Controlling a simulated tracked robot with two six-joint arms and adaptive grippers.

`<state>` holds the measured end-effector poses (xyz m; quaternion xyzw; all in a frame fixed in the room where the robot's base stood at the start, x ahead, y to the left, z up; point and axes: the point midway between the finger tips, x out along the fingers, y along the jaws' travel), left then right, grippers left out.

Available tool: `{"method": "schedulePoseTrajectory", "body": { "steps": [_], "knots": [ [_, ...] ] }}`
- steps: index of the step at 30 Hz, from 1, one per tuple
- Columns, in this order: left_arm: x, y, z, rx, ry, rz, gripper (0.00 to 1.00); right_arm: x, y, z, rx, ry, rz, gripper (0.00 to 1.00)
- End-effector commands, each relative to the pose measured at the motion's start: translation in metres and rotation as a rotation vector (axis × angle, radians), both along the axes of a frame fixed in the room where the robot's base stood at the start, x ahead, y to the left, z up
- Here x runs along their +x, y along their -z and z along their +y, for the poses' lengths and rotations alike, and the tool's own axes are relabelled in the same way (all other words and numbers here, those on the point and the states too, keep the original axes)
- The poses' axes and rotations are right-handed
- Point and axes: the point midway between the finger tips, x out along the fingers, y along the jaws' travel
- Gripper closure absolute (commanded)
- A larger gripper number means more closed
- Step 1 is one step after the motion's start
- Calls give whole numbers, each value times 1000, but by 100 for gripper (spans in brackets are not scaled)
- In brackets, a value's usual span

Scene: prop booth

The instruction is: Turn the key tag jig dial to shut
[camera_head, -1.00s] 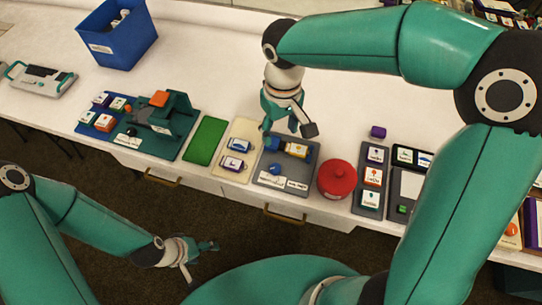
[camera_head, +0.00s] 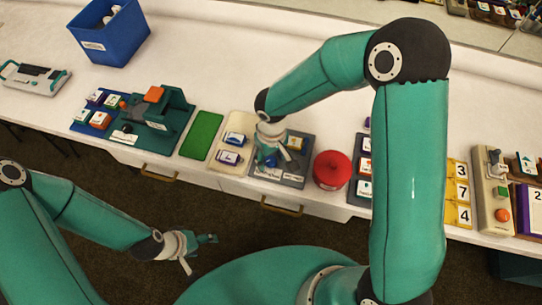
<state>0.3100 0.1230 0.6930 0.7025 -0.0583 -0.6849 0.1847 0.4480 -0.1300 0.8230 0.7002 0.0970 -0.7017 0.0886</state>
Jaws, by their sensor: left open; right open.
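The key tag jig (camera_head: 302,163) looks to be the grey plate at the front of the bench. It has white labels along its front edge and an orange-and-white tag piece (camera_head: 295,143) near its back. A small blue dial (camera_head: 270,160) on it is mostly hidden by my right gripper (camera_head: 268,163). That gripper is open and points down over the dial. I cannot tell whether its fingers touch the dial, and the dial's setting is not readable. My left gripper (camera_head: 199,253) is open and empty, low in front of the bench over the floor.
A red round lidded pot (camera_head: 332,169) stands close right of the jig. A cream tray (camera_head: 229,171) with two tags and a green mat (camera_head: 201,136) lie to its left. A teal fixture (camera_head: 173,123) and a blue bin (camera_head: 111,35) are further left. The bench behind is clear.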

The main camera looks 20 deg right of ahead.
Motion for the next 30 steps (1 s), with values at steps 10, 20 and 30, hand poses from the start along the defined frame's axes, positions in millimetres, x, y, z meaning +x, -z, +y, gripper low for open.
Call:
{"method": "schedulePoseTrajectory", "body": {
  "steps": [10,20,30],
  "knots": [
    [0,0,0,0,0,0,31,0,2,0,0,-1,0,49],
    [0,0,0,0,0,0,31,0,2,0,0,-1,0,100],
    [0,1,0,0,0,0,31,0,2,0,0,-42,0,100]
  ]
}}
